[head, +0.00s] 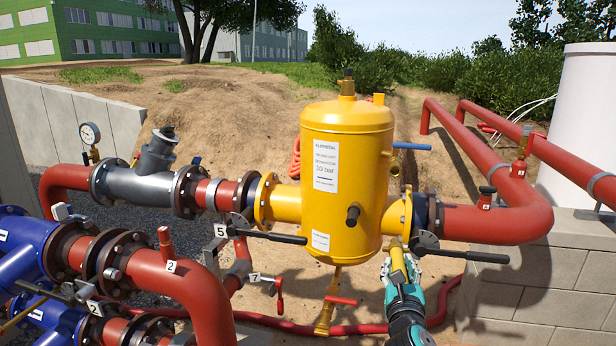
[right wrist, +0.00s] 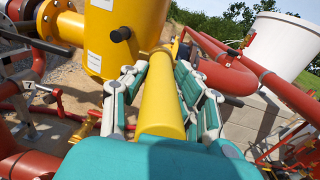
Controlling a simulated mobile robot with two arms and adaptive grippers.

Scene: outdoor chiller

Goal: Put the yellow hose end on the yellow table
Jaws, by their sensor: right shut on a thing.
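My right gripper (head: 399,266) is low in the middle right of the head view, in front of the lower right side of the yellow tank. It is shut on the yellow hose end (head: 397,258), a yellow cylinder that points up and away. In the right wrist view the gripper's teal and grey fingers (right wrist: 158,88) lie on both sides of the yellow hose end (right wrist: 160,108). My left gripper is not in view. I see no yellow table in either view.
The yellow tank (head: 346,130) stands close ahead, with a black-handled valve lever (head: 475,256) just right of my gripper. Red pipes (head: 495,222) and a block wall (head: 540,280) are at the right. Blue and red piping (head: 170,285) fills the lower left.

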